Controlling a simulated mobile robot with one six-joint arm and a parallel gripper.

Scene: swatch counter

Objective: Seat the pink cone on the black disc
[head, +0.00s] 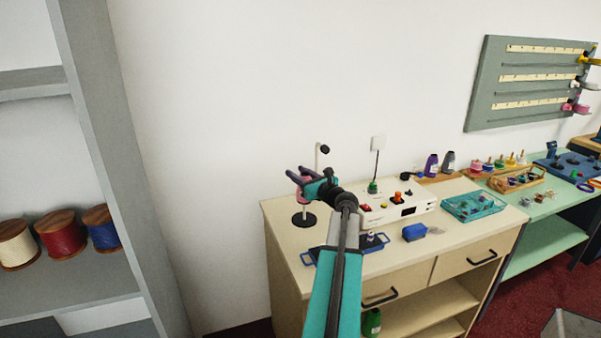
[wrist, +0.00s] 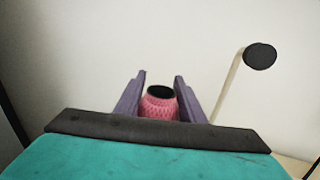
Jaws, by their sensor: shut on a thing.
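The pink cone (wrist: 159,106) is between the two purple fingers of my gripper (wrist: 161,82), with its dark open end facing up in the wrist view. In the head view my gripper (head: 294,176) is shut on the pink cone (head: 303,190), which is partly hidden by the fingers. The black disc (head: 305,220) lies on the cream counter just below the cone in the picture, with a short pale piece showing above its middle. I cannot tell whether the cone is directly over it or touching. A pale post (head: 317,162) rises behind the gripper to a dark round tip (wrist: 260,56).
A white control box (head: 420,208) stands right of my arm on the counter (head: 450,233). A dark blue tray (head: 378,244), a blue block (head: 414,232) and a teal tray (head: 474,206) are nearby. A grey shelf with spools (head: 62,235) stands at left.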

